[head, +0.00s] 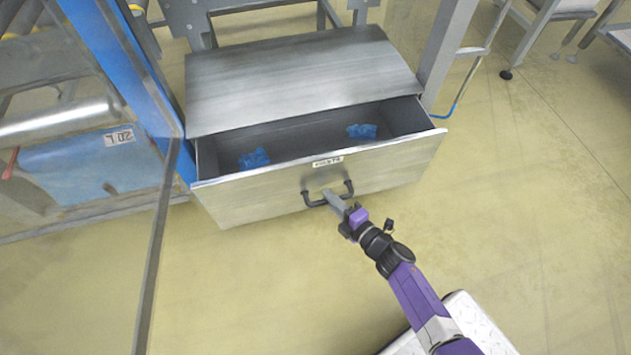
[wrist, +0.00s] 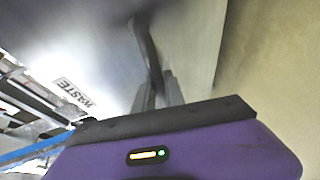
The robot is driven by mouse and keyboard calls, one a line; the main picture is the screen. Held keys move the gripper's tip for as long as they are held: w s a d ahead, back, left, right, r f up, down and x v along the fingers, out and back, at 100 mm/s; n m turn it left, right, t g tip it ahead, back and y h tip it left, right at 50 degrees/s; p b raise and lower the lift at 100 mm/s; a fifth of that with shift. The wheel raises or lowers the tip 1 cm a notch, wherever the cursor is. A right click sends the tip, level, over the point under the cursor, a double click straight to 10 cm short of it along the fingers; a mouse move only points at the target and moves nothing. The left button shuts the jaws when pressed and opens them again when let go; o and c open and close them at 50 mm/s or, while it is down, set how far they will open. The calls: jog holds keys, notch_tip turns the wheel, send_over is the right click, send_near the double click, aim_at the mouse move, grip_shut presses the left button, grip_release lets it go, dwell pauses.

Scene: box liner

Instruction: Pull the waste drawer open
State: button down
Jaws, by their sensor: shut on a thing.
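The waste drawer (head: 240,200) is a metal drawer under a grey steel cabinet top (head: 300,75), and it stands partly pulled out. Two crumpled blue pieces (head: 254,158) (head: 362,131) lie inside it. A dark bar handle (head: 314,203) is on the drawer front. My gripper (head: 331,198) is shut on the handle, near its middle. In the wrist view the fingers (wrist: 160,92) close around the dark handle (wrist: 148,50).
A blue post (head: 125,85) and a roller conveyor (head: 60,122) stand on the left. A thin grey bar (head: 158,235) crosses the left foreground. A grey leg (head: 446,50) stands right of the cabinet. The floor (head: 540,200) on the right is clear.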

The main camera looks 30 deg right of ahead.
jog(key=s+a, duration=0.2)
jog(key=s, duration=0.7)
jog(key=shift+a, duration=0.4)
jog(key=c, duration=1.4)
grip_release()
jog(key=s+r+p, duration=0.1)
jog(key=s+p, duration=0.1)
jog(key=s, duration=0.5)
jog(key=shift+s+d+r, duration=0.15)
jog(key=shift+s+d, duration=0.15)
jog(key=shift+d, duration=0.05)
